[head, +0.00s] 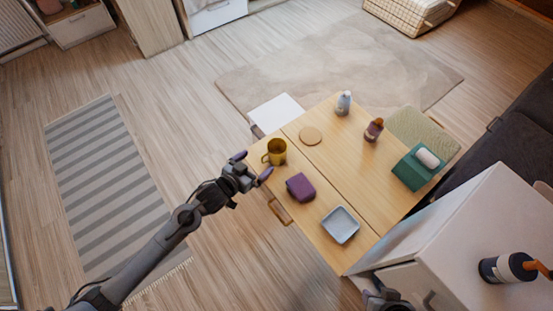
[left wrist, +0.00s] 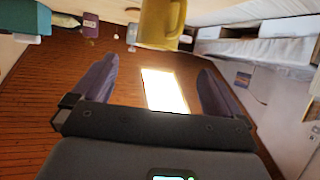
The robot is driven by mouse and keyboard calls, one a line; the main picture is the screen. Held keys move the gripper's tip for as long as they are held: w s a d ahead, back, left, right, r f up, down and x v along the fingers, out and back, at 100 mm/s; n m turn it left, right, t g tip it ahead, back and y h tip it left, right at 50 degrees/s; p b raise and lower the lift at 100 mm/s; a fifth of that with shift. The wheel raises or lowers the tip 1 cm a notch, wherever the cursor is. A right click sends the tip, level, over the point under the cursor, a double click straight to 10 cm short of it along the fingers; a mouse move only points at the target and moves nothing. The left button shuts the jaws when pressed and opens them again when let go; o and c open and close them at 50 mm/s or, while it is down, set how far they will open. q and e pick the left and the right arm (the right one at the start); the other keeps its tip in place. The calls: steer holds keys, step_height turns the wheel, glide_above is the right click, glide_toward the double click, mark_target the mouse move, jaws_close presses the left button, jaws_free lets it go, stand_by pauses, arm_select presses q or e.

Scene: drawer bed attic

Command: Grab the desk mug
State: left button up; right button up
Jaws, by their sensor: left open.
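On the table (head: 325,133) are a round coaster (head: 310,136), a purple block-like object (head: 300,187), a grey tray (head: 340,225), a white bottle (head: 343,103), a dark bottle (head: 374,129) and a green box (head: 412,171). A white cabinet (head: 460,225) stands at lower right.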

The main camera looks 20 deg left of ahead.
arm_select(q)
steer(key=b, duration=0.2)
glide_toward(282, 143)
steer(key=shift+b+x, duration=1.35)
steer(key=shift+x, duration=1.15)
steer(key=shift+w+d+f, duration=0.1)
steer(key=shift+w+f, duration=0.05)
steer(key=shift+w, duration=0.1)
arm_select(e)
step_height(282, 143, down, 6)
steer(key=shift+w+r, duration=0.1)
steer(key=shift+r, duration=0.1)
arm_select(q)
steer(key=c, duration=1.1)
